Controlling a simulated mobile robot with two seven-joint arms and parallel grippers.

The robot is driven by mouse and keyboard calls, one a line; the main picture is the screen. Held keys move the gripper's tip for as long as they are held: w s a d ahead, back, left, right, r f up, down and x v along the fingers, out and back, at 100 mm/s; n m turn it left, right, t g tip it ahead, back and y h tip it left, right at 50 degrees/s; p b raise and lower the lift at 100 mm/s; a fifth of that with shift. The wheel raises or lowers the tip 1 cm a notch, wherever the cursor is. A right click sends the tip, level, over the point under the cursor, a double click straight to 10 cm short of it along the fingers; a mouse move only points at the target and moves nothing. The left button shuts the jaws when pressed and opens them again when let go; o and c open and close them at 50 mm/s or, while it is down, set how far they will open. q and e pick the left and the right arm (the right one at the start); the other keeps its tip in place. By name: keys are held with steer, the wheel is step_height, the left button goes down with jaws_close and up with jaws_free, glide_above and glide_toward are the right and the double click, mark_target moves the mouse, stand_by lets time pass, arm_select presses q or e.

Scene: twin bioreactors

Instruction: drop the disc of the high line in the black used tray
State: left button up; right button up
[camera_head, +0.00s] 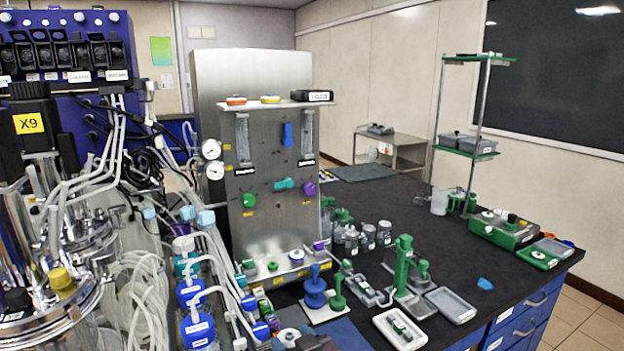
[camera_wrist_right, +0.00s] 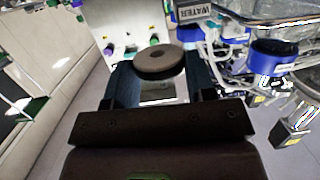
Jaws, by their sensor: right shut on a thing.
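My right gripper (camera_wrist_right: 160,84) is shut on a round grey-brown disc (camera_wrist_right: 158,66) with a small centre hole. The disc sits between its two dark fingers in the right wrist view. In the head view the pale disc (camera_head: 288,335) and dark gripper show at the bottom edge, in front of the steel panel's base; most of the gripper is cut off. A low black tray-like box (camera_head: 312,95) with a white label stands at the right end of the panel's top shelf. Its label is too small to read, so I cannot tell surely that it is the used tray. My left gripper is out of view.
Orange-topped (camera_head: 236,100) and yellow-topped (camera_head: 270,99) discs share the shelf. Tubing and glass vessels crowd the left. Blue and green stands (camera_head: 314,288), a tall green device (camera_head: 403,265) and a white tray (camera_head: 399,329) stand right of the panel. The bench's right middle is fairly clear.

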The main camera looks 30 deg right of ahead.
steer(key=r+p, duration=0.2)
steer(key=shift+w+d+p, duration=0.1)
steer(key=shift+p, duration=0.25)
steer(key=shift+r+p, duration=0.3)
steer(key=shift+p, duration=0.2)
steer(key=shift+f, duration=0.1)
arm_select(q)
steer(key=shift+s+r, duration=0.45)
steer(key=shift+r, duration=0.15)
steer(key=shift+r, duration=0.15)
